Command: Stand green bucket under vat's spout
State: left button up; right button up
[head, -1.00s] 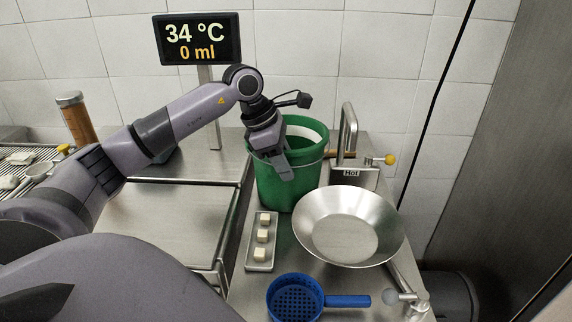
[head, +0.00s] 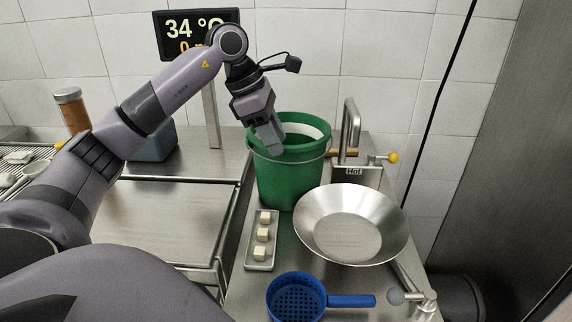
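The green bucket (head: 290,180) stands upright on the steel counter against the tiled wall, with a pale inside showing at its rim. My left gripper (head: 270,143) is at the near left part of the bucket's rim, pointing down. Its fingers overlap the rim in the picture; whether they touch it or are parted I cannot tell. A tall bent metal spout (head: 350,125) with a "Hot" label and a yellow knob stands just right of the bucket. I cannot tell for sure which steel body is the vat. My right gripper is not in view.
A wide steel bowl (head: 350,246) is in front of the spout. A small tray (head: 262,266) with 3 pale cubes lies in front of the bucket. A blue perforated scoop (head: 296,296) and a metal valve (head: 412,299) are nearer. A display (head: 178,35) stands behind my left arm.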

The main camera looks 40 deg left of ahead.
aim_at(285, 155)
pick_arm(q)
jog(key=x, duration=0.6)
jog(key=shift+s+p, duration=0.1)
jog(key=shift+p, duration=0.2)
grip_shut()
dwell(1.1)
